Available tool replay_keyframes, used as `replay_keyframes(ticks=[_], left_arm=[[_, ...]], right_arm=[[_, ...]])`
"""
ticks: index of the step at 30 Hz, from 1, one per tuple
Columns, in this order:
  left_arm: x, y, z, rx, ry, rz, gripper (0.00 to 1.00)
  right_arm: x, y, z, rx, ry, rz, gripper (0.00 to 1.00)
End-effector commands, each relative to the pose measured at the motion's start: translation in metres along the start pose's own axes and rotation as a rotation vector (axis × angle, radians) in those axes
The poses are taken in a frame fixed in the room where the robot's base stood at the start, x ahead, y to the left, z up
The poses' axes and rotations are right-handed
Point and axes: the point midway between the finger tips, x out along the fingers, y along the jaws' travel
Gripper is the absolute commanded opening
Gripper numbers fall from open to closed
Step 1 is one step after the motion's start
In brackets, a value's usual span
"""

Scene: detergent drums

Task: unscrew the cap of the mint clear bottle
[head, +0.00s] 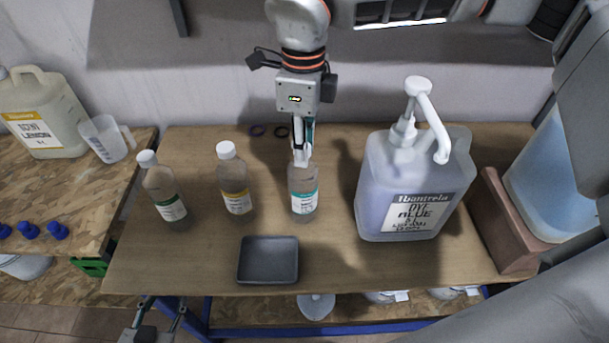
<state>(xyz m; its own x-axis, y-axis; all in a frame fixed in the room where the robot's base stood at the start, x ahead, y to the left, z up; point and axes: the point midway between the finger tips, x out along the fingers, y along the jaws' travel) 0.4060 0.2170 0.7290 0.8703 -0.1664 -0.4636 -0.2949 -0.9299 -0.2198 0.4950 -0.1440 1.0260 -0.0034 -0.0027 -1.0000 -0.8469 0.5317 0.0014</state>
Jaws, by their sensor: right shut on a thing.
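The mint clear bottle (303,203), with a teal-banded label, stands upright on the wooden table, third from the left in the row of small bottles. My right gripper (302,158) comes down from above and is shut at the bottle's top. Its fingers hide most of the cap, so I cannot tell if the cap still sits on the neck. My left gripper (165,307) shows at the bottom left, below the table's front edge. Its fingers are apart with nothing between them.
A green-labelled bottle (165,192) and a yellow-labelled bottle (235,180) stand to the left. A dark tray (268,261) lies in front. A large pump drum (400,190) stands to the right. Two rings (257,130) lie at the back. The front left corner is bare.

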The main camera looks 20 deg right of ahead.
Motion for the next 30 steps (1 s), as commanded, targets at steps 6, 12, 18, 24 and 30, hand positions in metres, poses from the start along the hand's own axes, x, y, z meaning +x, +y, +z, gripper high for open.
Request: replay_keyframes(ticks=[6,12,18,24,30], left_arm=[[0.0,-0.001,-0.011,-0.002,0.017,-0.001,0.4],[-0.002,-0.003,-0.017,-0.003,0.022,-0.002,0.4],[-0.003,-0.004,-0.021,-0.004,0.025,-0.002,0.4],[-0.005,-0.004,-0.025,-0.005,0.026,-0.003,0.4],[-0.006,-0.005,-0.028,-0.006,0.027,-0.003,0.4]], right_arm=[[-0.006,0.0,0.001,0.002,-0.003,-0.002,0.01],[-0.013,-0.001,0.001,0.002,-0.004,-0.003,0.01],[-0.018,-0.001,0.001,0.002,-0.004,-0.003,0.01],[-0.024,-0.001,0.001,0.002,-0.004,-0.003,0.01],[-0.029,-0.001,0.001,0.002,-0.004,-0.003,0.01]])
